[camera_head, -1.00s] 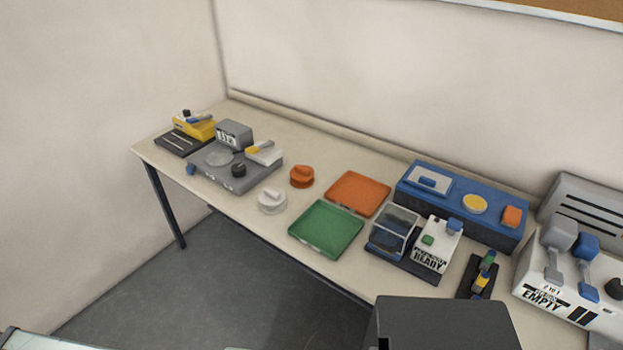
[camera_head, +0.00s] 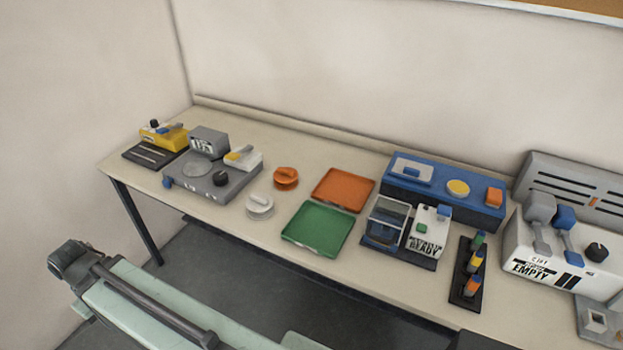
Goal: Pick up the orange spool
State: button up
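The orange spool (camera_head: 286,178) stands on the beige table, left of the orange tray (camera_head: 343,190) and just behind a white spool (camera_head: 260,206). It has a round base with a raised grip on top, and nothing touches it. My arm (camera_head: 150,305) shows at the lower left, in front of the table and well short of the spool. I cannot make out the fingers of my gripper in this view.
A grey machine (camera_head: 212,178) stands left of the spools. A green tray (camera_head: 318,229) lies to their front right, with a blue-and-white device (camera_head: 405,232) beyond it. A blue box (camera_head: 445,192) stands behind. Bare table (camera_head: 240,255) edge runs in front of the white spool.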

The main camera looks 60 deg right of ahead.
aim_at(286, 178)
jog(key=z, duration=0.25)
jog(key=i, duration=1)
jog(key=u, duration=0.1)
